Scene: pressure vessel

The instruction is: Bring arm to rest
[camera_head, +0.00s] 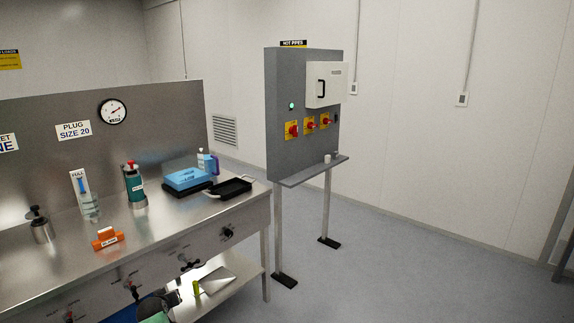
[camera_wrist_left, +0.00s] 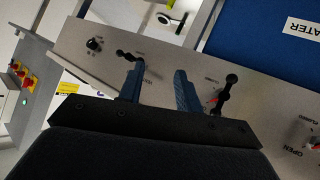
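My left gripper (camera_wrist_left: 158,76) shows in the left wrist view with its two blue fingers apart and nothing between them. It is in front of the steel bench's front panel (camera_wrist_left: 192,115). A black valve handle (camera_wrist_left: 128,55) lies just beyond one fingertip and another black handle (camera_wrist_left: 229,92) is to the right of the other finger. I cannot tell whether either is touched. My right gripper is in neither view.
The steel bench (camera_head: 165,235) carries a black tray (camera_head: 232,188), a blue box (camera_head: 188,178), a green bottle (camera_head: 134,184) and an orange block (camera_head: 107,238). Valve handles stick out from its front. A grey control cabinet (camera_head: 283,130) stands beyond. Open floor (camera_head: 400,275) lies at right.

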